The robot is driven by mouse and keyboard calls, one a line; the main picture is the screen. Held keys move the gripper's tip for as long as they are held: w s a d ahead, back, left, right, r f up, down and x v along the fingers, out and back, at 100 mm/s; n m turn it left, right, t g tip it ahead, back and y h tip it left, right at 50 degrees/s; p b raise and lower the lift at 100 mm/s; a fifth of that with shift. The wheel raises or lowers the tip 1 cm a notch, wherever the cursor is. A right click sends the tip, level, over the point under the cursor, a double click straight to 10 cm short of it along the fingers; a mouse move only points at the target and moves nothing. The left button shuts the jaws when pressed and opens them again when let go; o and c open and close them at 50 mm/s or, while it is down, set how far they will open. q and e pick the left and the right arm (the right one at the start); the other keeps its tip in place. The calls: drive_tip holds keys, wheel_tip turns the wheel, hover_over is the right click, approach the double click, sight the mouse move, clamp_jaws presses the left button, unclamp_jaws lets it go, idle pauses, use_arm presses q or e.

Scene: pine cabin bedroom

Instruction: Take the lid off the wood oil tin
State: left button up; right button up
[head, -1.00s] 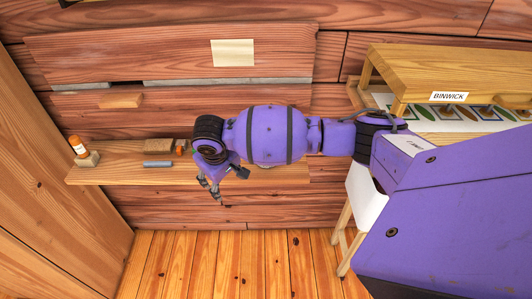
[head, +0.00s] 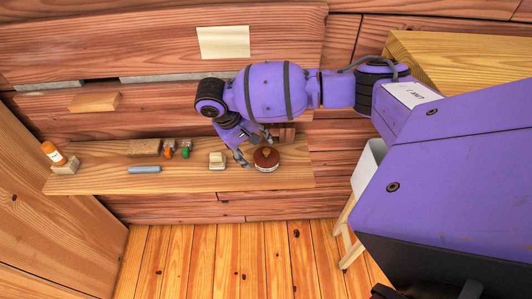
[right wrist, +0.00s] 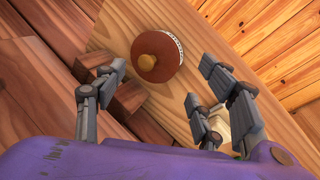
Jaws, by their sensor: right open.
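The wood oil tin (head: 265,168) stands upright on the wall shelf, right of the shelf's middle. Its lid (head: 267,156) is brown with a round tan knob, and it sits on the tin. The lid also shows in the right wrist view (right wrist: 157,54), with a strip of the pale printed side below its rim. My right gripper (head: 257,149) is at the tin, its fingers spread and empty. In the right wrist view the open fingers (right wrist: 160,95) point toward the lid, which lies beyond their tips. My left gripper is not in view.
The shelf (head: 110,181) also bears a pale block (head: 217,161), a grey-blue bar (head: 144,170), a brown block (head: 145,147), small orange and green items (head: 185,150), and an orange bottle (head: 54,153) at the left end. Dark wooden blocks (right wrist: 125,100) lie near the tin.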

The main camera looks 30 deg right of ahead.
sight(264, 156)
drive_tip(key=x, duration=0.4)
drive_tip(key=shift+w+d, duration=0.25)
drive_tip(key=shift+d+f, duration=0.15)
drive_tip(key=shift+f, duration=0.1)
drive_tip(key=c, duration=0.8)
drive_tip(key=shift+c, duration=1.3)
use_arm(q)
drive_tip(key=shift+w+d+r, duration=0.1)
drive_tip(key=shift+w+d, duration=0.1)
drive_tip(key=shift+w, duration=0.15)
